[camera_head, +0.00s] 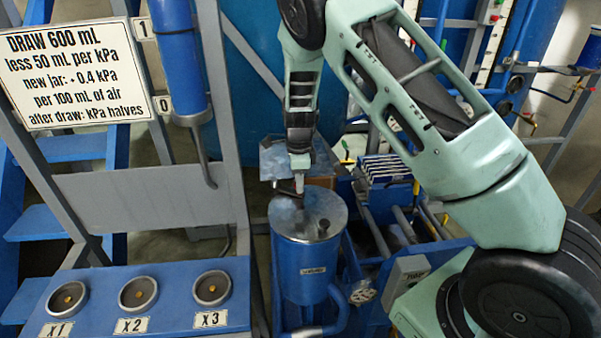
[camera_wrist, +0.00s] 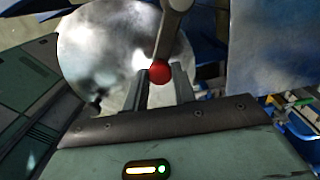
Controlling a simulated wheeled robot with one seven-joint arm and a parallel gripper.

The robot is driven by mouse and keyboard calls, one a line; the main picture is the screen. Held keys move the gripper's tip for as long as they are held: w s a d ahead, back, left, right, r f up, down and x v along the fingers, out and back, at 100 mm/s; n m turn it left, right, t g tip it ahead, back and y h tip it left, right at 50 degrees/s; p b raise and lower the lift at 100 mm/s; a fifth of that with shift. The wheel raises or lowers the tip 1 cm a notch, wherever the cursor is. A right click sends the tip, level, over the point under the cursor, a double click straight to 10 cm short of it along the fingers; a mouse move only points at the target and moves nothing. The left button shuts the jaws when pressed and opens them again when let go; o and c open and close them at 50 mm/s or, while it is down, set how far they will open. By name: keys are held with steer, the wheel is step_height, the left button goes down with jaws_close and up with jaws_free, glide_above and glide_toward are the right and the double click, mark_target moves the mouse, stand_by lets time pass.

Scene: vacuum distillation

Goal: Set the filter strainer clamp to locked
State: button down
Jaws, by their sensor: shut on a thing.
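The filter strainer is a blue cylinder (camera_head: 304,262) with a round metal lid (camera_head: 325,208), standing at the middle of the head view. The lid also shows in the wrist view (camera_wrist: 105,45). The clamp is a grey lever (camera_wrist: 169,35) ending in a red ball knob (camera_wrist: 160,72). My gripper (camera_head: 299,188) is over the lid's far-left part, pointing down. In the wrist view my gripper (camera_wrist: 161,88) has its two fingers either side of the red knob, shut on it. In the head view the clamp is mostly hidden by my gripper, and its pivot cannot be made out.
A blue panel (camera_head: 180,310) with cups marked X1, X2 and X3 is at the lower left. A grey frame with a sign (camera_head: 75,75) and a blue cylinder (camera_head: 176,60) stands left. A flat metal plate (camera_head: 275,160) lies behind the strainer. Pipes and rails crowd the right.

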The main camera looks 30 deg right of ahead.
steer(key=shift+s+a+m+p, duration=0.3)
steer(key=shift+a+m+p, duration=0.25)
steer(key=shift+m, duration=0.4)
steer(key=shift+s+a+m+p, duration=0.35)
steer(key=shift+a+m, duration=0.3)
steer(key=shift+m, duration=0.3)
steer(key=shift+a, duration=0.1)
steer(key=c, duration=1.1)
jaws_free()
steer(key=shift+c, duration=0.2)
step_height(320, 180, up, 18)
steer(key=b, duration=0.3)
steer(key=shift+f, duration=0.25)
